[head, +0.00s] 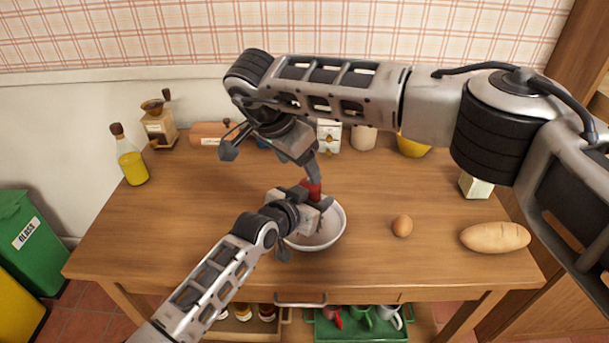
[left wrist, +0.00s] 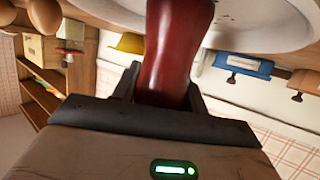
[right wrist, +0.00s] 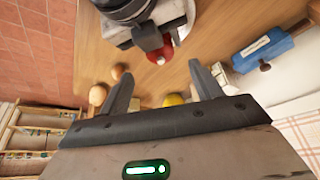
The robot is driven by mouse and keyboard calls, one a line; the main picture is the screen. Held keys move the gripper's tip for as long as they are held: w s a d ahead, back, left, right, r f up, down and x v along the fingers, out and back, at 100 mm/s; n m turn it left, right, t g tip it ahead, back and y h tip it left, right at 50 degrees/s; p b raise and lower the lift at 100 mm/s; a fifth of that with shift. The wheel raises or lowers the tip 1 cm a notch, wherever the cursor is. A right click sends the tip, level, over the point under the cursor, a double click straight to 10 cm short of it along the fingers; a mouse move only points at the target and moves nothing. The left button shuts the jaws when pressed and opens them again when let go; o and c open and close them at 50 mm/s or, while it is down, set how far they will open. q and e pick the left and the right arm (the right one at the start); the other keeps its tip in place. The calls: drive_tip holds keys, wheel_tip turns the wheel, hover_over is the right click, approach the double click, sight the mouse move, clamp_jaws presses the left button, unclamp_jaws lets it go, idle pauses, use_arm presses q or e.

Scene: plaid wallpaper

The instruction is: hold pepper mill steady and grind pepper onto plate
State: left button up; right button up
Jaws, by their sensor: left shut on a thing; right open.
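The red pepper mill (head: 312,187) is upright above the white plate (head: 333,236). My left gripper (head: 312,200) is shut on the mill's body; the red body (left wrist: 175,45) fills the middle of the left wrist view. A few small dark specks show on the plate (left wrist: 262,28) there. My right gripper (head: 270,162) is open and empty, above the mill and tilted down towards it. In the right wrist view the mill's red top (right wrist: 160,54) lies beyond and between its spread fingers (right wrist: 161,72), apart from them. The mill's lower end is hidden in the head view.
An oil bottle (head: 131,160) and a coffee grinder (head: 159,125) stand back left. A yellow bowl (head: 412,146) is at the back, partly behind my right arm.

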sight(309, 183)
drive_tip(key=shift+v, duration=2.2)
drive_tip(key=w+d+f+n, duration=0.1)
drive_tip(key=f, duration=0.2)
drive_tip(key=w+d+f+n+y, duration=0.1)
drive_tip(key=f+n, duration=0.1)
drive_tip(key=f, duration=0.2)
drive_tip(key=w+d+f+n+t, duration=0.1)
drive_tip(key=f, duration=0.3)
drive_tip(key=shift+d+f, duration=0.2)
drive_tip(key=shift+w, duration=0.1)
drive_tip(key=c, duration=1)
